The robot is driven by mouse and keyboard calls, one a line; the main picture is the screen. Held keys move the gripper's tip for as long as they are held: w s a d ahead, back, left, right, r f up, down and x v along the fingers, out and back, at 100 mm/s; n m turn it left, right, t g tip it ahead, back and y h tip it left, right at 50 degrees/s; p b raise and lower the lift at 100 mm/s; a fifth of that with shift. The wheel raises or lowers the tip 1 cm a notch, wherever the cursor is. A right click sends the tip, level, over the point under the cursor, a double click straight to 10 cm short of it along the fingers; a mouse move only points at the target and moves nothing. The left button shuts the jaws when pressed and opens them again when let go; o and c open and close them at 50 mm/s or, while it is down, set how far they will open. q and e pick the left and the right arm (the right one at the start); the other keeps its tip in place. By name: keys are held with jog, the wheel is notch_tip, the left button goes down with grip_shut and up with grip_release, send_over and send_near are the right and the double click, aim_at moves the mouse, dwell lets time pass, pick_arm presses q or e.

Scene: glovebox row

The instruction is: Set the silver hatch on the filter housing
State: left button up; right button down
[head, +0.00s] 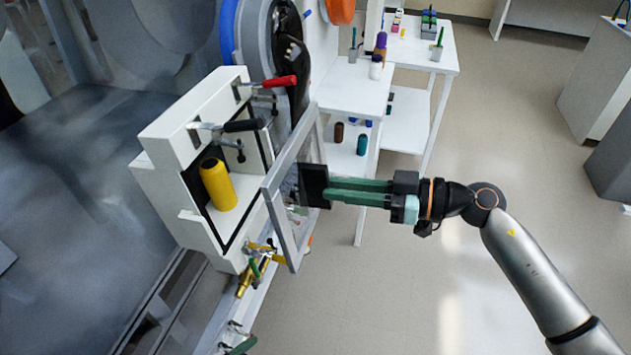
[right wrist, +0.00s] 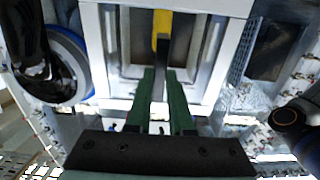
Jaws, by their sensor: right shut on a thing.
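The silver hatch (head: 277,216) is a flat frame with a see-through pane and a black handle block (head: 314,185). My right gripper (head: 328,190) has its green fingers shut on that handle. The hatch stands upright and slightly tilted, just right of the white filter housing (head: 172,133). A gap shows at the housing's open front, and the hatch's far edge contact is unclear. A yellow filter (head: 218,185) sits inside the opening. In the right wrist view the black handle (right wrist: 161,65) is between the fingers, with yellow behind it. My left gripper is not in view.
Clamps with a red handle (head: 280,82) and a black handle (head: 243,126) sit on top of the housing. A brass valve (head: 246,280) is below it. A round blue-rimmed port is behind. White tables (head: 350,90) with small items stand beyond. Open floor lies right.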

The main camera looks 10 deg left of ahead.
jog(key=shift+a+r, duration=0.2)
jog(key=shift+a, duration=0.35)
jog(key=shift+d, duration=0.2)
jog(key=shift+a, duration=0.25)
jog(key=shift+w+a+f, duration=0.1)
jog(key=shift+a+f, duration=0.1)
jog(key=shift+a, duration=1.45)
jog(key=shift+a+f, duration=0.2)
jog(key=shift+a, duration=1.4)
jog(key=shift+a+f, duration=0.2)
jog(key=shift+a, duration=1.9)
jog(key=c, duration=0.7)
grip_release()
jog(key=shift+f, duration=0.15)
jog(key=b, duration=0.1)
send_near(306, 184)
jog(key=a, duration=0.1)
jog(key=a+f, duration=0.1)
jog(key=a, duration=0.1)
jog(key=shift+w+a+f, duration=0.15)
jog(key=shift+w+f, duration=0.1)
jog(key=shift+w, duration=0.1)
